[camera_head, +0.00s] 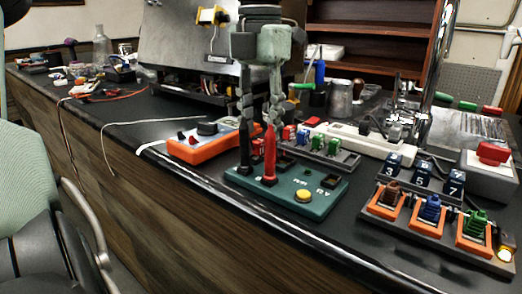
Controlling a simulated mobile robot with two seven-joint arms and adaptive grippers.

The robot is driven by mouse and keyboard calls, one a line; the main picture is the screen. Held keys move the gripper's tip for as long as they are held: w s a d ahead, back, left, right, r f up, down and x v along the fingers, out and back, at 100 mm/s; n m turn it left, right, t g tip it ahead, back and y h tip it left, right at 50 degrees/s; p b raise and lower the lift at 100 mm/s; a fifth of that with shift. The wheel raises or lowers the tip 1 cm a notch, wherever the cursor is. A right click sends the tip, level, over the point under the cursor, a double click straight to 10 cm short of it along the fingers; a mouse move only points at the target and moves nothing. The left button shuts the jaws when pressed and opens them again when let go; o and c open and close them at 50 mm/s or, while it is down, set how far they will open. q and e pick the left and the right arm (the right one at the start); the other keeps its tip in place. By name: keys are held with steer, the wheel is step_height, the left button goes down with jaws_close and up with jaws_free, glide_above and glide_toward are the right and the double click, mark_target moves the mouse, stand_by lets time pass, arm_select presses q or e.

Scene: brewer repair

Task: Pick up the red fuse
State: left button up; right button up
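My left gripper (259,118) hangs down from the top middle, with two fingers apart and a gap between them. A small red piece that looks like the red fuse (287,133) stands in a grey rack (345,158) on the black counter, just right of the fingers. Below the fingers is a green box (309,208) with an upright black probe (245,155), an upright red probe (269,158) and a yellow button. The fingers overlap the probes in the picture; I cannot tell whether they touch. My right gripper is not in view.
An orange meter (205,147) lies left of the green box, a white power strip (370,140) behind the rack. Orange sockets (425,224) with coloured coils stand at the right. A steel brewer (175,45) stands behind. The counter's front edge is clear.

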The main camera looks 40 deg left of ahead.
mark_target(260, 149)
arm_select(q)
step_height(260, 149, down, 2)
steer(key=shift+f, duration=0.15)
jaws_close()
stand_by(0.3)
